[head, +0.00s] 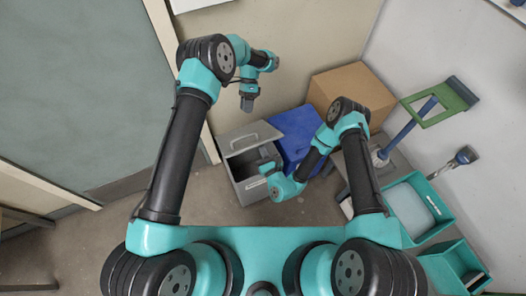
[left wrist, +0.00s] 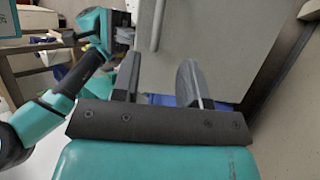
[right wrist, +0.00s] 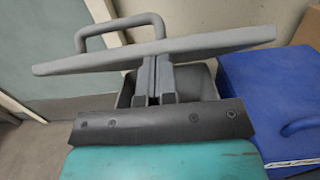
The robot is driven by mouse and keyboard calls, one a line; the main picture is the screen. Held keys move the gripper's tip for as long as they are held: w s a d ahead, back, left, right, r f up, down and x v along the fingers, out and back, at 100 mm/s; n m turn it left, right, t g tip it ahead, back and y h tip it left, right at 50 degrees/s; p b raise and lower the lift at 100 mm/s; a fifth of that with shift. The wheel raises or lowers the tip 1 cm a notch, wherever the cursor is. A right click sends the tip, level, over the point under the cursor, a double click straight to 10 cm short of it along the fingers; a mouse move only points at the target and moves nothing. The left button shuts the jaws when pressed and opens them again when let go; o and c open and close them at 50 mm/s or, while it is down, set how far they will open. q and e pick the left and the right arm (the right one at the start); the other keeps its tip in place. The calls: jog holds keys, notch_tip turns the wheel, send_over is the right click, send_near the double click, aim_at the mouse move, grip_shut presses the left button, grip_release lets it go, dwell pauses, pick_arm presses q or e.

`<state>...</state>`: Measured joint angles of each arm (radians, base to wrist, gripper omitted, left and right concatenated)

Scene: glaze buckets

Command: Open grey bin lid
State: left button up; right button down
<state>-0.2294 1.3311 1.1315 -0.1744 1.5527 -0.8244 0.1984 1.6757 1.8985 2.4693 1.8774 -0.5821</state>
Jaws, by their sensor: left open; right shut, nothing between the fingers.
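The grey bin (head: 254,188) stands on the floor near the back wall. Its lid (head: 247,136) with a bar handle is tilted up, and the dark inside shows below it. In the right wrist view the lid (right wrist: 110,58) appears nearly edge-on, handle on top. My right gripper (head: 267,168) is shut and empty; its fingertips (right wrist: 160,80) are at the lid's underside, and contact is hard to tell. My left gripper (head: 247,106) is open and empty above and behind the lid. In the left wrist view the grey lid (left wrist: 215,40) fills the area beyond the fingers (left wrist: 158,80).
A blue bin (head: 292,128) stands right of the grey bin, with a cardboard box (head: 350,88) behind. Teal containers (head: 440,212) and a blue-handled tool with a green frame (head: 425,104) are at the right.

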pick_arm(q)
jog(key=shift+f, duration=0.1)
jog(key=s+a+f+n+t+h, duration=0.1)
jog(key=s+n, duration=0.1)
jog(key=s+a+f+n+t+h, duration=0.1)
jog(key=s+a+f+n+t, duration=0.1)
jog(key=s+n, duration=0.1)
jog(key=s+a+f+n+t+h, duration=0.2)
jog(key=s, duration=0.1)
jog(key=shift+s+a+f, duration=0.1)
jog(key=shift+a+f, duration=0.05)
jog(key=shift+f, duration=0.1)
jog(key=s+a+n+t, duration=0.2)
jog(key=s+a+n, duration=0.2)
jog(key=s, duration=0.5)
jog(key=s+a+n+t+h, duration=0.1)
jog(key=s+a+n, duration=0.4)
jog(key=s, duration=0.5)
jog(key=shift+s+a+r+n+t, duration=0.3)
jog(key=shift+a+t, duration=0.25)
jog(key=shift+t, duration=0.35)
jog(key=shift+w+d, duration=0.1)
